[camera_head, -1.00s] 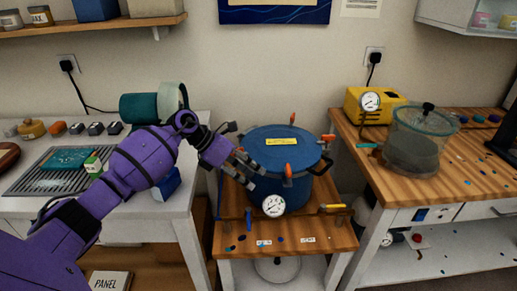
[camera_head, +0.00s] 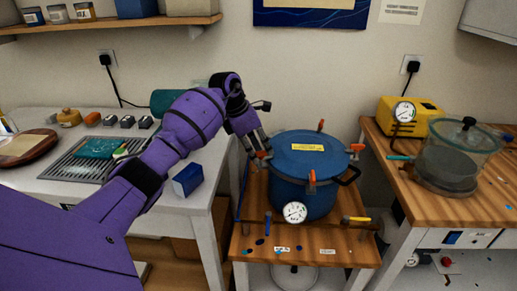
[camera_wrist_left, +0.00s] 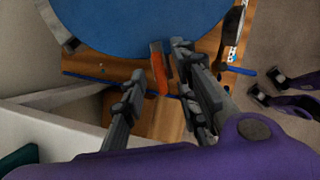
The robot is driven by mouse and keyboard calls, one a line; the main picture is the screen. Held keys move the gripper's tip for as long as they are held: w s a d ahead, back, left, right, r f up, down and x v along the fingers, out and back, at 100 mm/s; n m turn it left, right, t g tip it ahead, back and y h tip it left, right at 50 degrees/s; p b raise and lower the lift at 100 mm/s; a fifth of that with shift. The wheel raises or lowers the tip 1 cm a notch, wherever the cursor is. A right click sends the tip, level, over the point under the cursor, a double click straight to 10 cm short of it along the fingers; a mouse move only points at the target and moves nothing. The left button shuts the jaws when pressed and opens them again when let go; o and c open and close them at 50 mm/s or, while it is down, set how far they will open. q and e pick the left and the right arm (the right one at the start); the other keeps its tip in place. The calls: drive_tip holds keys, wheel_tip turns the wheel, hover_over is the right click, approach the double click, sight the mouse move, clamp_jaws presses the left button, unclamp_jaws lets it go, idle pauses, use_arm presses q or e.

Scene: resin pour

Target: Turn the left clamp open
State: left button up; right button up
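The blue pressure pot (camera_head: 290,172) stands on a small wooden cart, its lid ringed with orange-handled clamps. The left clamp (camera_head: 262,155) sits on the rim's left side and is partly covered by my left gripper (camera_head: 254,146). In the left wrist view, the orange clamp handle (camera_wrist_left: 158,70) lies between the spread fingers of my left gripper (camera_wrist_left: 155,90), closer to the right-hand finger. A gap shows between the handle and the left-hand finger. I cannot tell whether the right-hand finger touches it. My right gripper cannot be made out in either view.
The front clamp (camera_head: 312,182), right clamp (camera_head: 357,149) and back clamp (camera_head: 321,125) stand around the lid. A gauge (camera_head: 295,212) is on the pot's front. The cart top (camera_head: 255,255) holds small tools. A white table (camera_head: 190,215) adjoins the left.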

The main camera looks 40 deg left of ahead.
use_arm(q)
drive_tip(key=shift+f, duration=0.1)
drive_tip(key=c, duration=0.5)
clamp_jaws()
